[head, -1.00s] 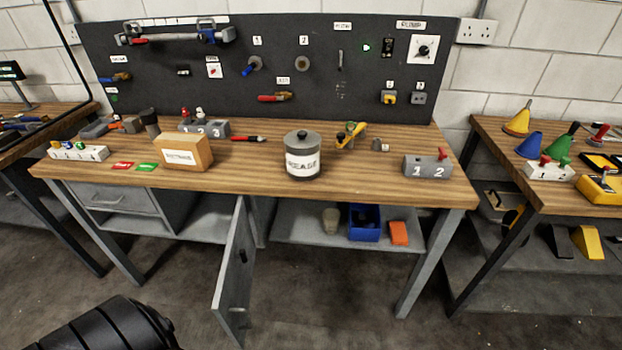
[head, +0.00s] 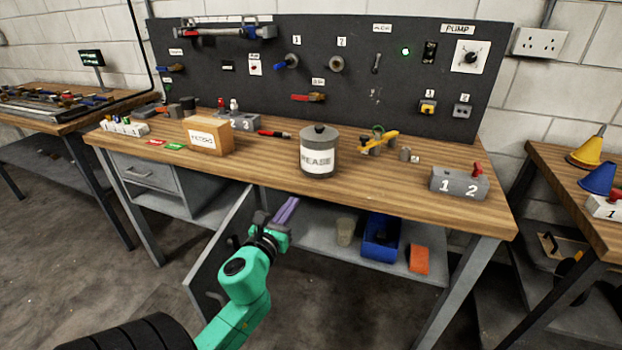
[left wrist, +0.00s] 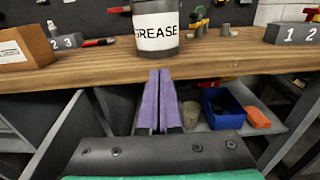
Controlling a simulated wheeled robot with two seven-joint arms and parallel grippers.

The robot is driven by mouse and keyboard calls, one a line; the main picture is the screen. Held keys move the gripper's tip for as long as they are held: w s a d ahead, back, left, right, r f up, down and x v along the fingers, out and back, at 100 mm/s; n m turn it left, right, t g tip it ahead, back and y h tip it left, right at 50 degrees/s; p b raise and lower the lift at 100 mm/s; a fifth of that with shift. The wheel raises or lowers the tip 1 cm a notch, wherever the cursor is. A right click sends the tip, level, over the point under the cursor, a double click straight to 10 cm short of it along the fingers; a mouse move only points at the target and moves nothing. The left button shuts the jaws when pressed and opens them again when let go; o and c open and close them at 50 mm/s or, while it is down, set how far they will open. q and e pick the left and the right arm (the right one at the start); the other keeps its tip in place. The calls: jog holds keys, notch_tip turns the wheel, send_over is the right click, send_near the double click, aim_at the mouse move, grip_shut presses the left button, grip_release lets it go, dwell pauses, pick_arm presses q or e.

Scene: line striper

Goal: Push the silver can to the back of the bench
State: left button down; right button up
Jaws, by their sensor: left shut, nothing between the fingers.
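The silver-grey can (head: 319,153), with a dark knobbed lid and a white label reading GREASE, stands upright near the middle of the wooden bench (head: 270,165), towards its front edge. In the left wrist view the can (left wrist: 156,30) is straight ahead of the fingers, its top cut off by the frame. My left gripper (head: 292,203) has purple fingers that are shut and empty. It is in front of the bench, near its front edge and below the can, apart from the can. In the left wrist view the left gripper (left wrist: 160,75) points towards the can's base. My right gripper is not in view.
Behind the can is bare wood up to the dark pegboard (head: 400,90). A yellow-handled tool (head: 380,142) and small grey cylinder (head: 405,154) are to its right, a red-and-black tool (head: 273,134) and wooden box (head: 208,137) to its left. An open cabinet door (head: 215,255) hangs below.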

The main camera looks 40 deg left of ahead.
aim_at(315, 170)
pick_arm(q)
jog(key=p+x, duration=0.1)
jog(key=x, duration=1.3)
jog(key=shift+r+p, duration=0.1)
jog(key=shift+p, duration=0.25)
